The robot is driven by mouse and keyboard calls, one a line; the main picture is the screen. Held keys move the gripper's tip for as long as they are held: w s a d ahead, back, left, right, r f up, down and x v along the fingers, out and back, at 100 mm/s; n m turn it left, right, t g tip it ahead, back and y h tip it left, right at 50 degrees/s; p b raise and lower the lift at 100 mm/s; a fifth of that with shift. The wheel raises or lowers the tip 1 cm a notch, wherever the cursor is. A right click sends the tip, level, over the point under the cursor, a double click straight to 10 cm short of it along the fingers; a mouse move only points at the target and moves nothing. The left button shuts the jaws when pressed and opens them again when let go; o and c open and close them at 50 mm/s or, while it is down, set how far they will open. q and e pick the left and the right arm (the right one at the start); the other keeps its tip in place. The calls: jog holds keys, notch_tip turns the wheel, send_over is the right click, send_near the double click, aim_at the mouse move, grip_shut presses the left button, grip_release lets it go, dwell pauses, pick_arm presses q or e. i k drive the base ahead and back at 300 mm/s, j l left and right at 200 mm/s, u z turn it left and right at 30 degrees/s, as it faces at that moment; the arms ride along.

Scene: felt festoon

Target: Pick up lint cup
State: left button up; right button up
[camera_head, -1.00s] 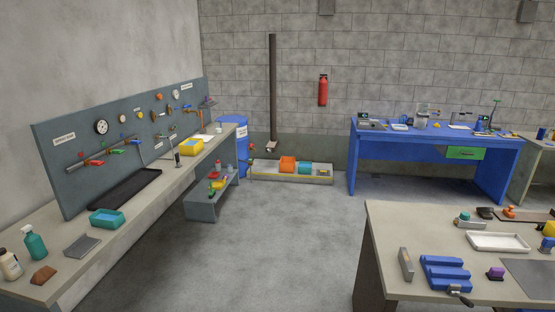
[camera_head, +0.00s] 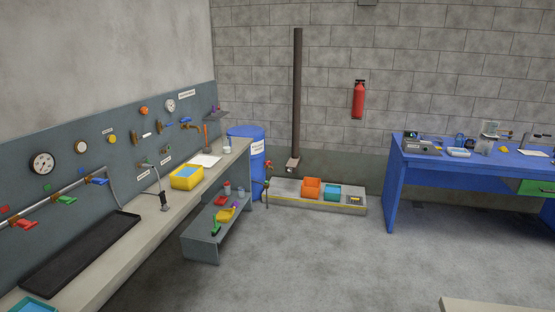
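I cannot pick out a lint cup for certain. Small cup-like items (camera_head: 227,187) stand on the grey low shelf (camera_head: 203,245) under the left bench, too small to identify. A clear jar (camera_head: 227,145) stands at the far end of the left bench. Neither of my grippers is in view.
The left bench (camera_head: 118,262) bears a black tray (camera_head: 85,250) and a yellow bin (camera_head: 187,184). A blue barrel (camera_head: 258,160) and a low platform (camera_head: 345,205) with bins stand at the back. A blue table (camera_head: 393,195) is right. The middle floor (camera_head: 310,260) is clear.

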aim_at(241, 192)
jog(key=i, duration=4.45)
